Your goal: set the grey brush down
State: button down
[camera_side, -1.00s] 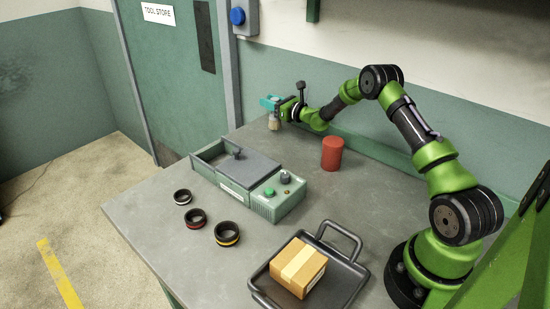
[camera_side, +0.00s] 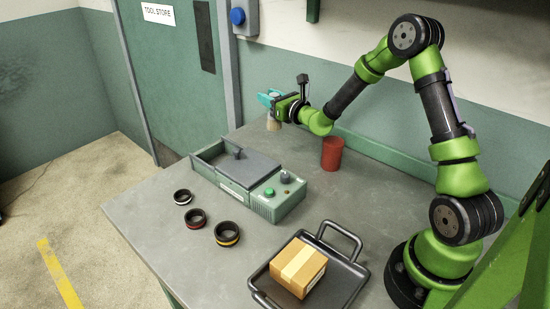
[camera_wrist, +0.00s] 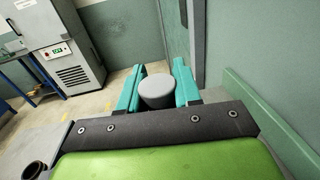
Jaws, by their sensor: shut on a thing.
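My gripper (camera_side: 270,99) has teal fingers and is shut on the grey brush. In the side view the brush (camera_side: 273,125) hangs below the fingers with its pale bristles down, at the far back corner of the table. I cannot tell how far the bristles are above the tabletop. In the wrist view the brush's round grey end (camera_wrist: 157,88) sits between the two teal fingers, and the rest of it is hidden.
A red cylinder (camera_side: 332,154) stands right of the brush. The green grinder box (camera_side: 275,203) is in front, with several black rings (camera_side: 196,218) to its left. A tray (camera_side: 347,284) holds a carton (camera_side: 298,268). The grey table (camera_side: 160,225) is bare at front left.

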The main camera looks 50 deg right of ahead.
aim_at(274, 126)
jog(key=shift+m+h, duration=0.4)
jog(key=shift+h, duration=0.2)
jog(key=f, duration=0.1)
jog(key=s+f, duration=0.1)
jog(key=f, duration=0.2)
jog(key=shift+s+f, duration=0.3)
jog(key=shift+s, duration=0.1)
jog(key=shift+f, duration=2.25)
jog(key=shift+f, duration=0.1)
jog(key=c, duration=0.8)
grip_release()
jog(key=shift+f, duration=0.1)
